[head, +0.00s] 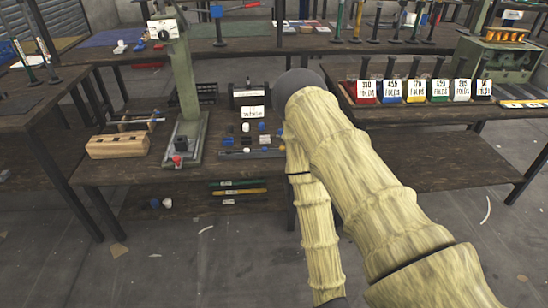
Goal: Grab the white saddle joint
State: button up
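Several small joints in blue, white and dark colours lie on the dark wooden bench (110,172) beside the green press. One small white piece (245,127) lies among them, left of my arm. It is too small for me to tell whether it is the saddle joint. Another small white piece (167,203) is on the lower shelf, beside a blue one. My arm, in a pale sleeve, reaches forward from the lower right over the bench's right side. My gripper does not show. Part of the bench is hidden behind the arm.
The green press (184,85) stands upright on the bench. A wooden block (117,146) is at left, and a black holder with a white label (252,112) is behind the joints. Labelled coloured bins (413,91) line the right bench. Bare floor lies in front.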

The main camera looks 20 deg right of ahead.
aim_at(265, 140)
jog(key=z, duration=1.1)
jog(key=i, duration=1.1)
jog(key=u, duration=0.85)
